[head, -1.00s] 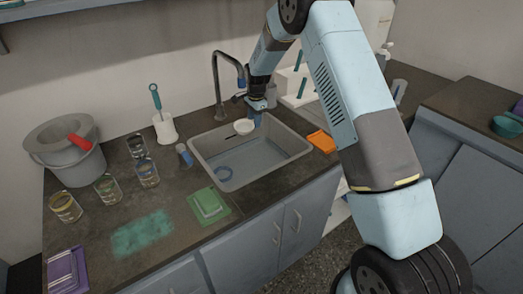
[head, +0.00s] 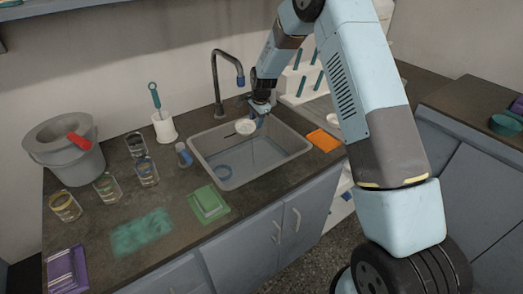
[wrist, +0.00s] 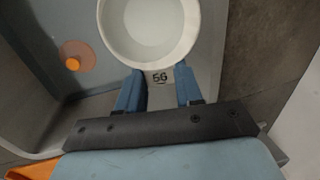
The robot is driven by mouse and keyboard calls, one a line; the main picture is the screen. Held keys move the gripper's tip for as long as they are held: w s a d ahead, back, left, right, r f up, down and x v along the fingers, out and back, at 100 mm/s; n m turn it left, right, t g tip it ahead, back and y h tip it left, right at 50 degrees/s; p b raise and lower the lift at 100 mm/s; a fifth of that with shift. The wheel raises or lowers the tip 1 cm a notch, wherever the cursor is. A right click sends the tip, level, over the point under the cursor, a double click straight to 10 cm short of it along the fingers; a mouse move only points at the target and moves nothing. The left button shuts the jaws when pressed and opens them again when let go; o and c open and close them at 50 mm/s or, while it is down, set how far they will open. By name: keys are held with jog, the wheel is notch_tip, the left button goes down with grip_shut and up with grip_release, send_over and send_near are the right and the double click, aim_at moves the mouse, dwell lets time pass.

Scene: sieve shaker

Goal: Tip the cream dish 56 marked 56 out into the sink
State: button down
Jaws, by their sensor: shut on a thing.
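The cream dish 56 (head: 245,127) is a small round pale dish, held over the back part of the grey sink (head: 300,152). My gripper (head: 261,107) is shut on it. In the wrist view my gripper (wrist: 160,90) has its two blue fingers on either side of a tab marked 56, at the near rim of the dish (wrist: 148,62). The pale inside of the dish faces the wrist camera. I cannot make out any contents, and the exact tilt is hard to tell.
A tap (head: 217,85) stands behind the sink. Several glasses and a grey bucket (head: 62,155) stand left.

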jog(key=shift+s+d+r+t+y+p, duration=0.35)
jog(key=shift+s+d+t+y+p, duration=0.15)
jog(key=shift+s+d+t+p, duration=0.25)
dwell(0.8)
jog(key=shift+s+r, duration=0.1)
jog(key=shift+s, duration=0.1)
jog(key=shift+s+d+r+t+y, duration=0.25)
jog(key=shift+s+d+t+y, duration=0.2)
jog(key=shift+s+t, duration=0.2)
jog(key=shift+s+d+r+t+y, duration=0.2)
jog(key=shift+s+d+t+y, duration=0.25)
jog(key=shift+s+t, duration=0.15)
dwell(0.8)
jog(key=shift+s+d+r+t+y+b, duration=0.25)
jog(key=shift+s+t+y+b, duration=0.25)
jog(key=shift+t+b, duration=0.2)
dwell(0.7)
jog(key=shift+s+d+r+t+y+b, duration=0.1)
jog(key=shift+s+d+t+y+b, duration=0.15)
jog(key=shift+t+y+b, duration=0.45)
jog(key=shift+s+d+r+t+y+b, duration=0.1)
jog(key=shift+s+t+y+b, duration=0.15)
jog(key=shift+t+b, duration=0.7)
dwell(1.1)
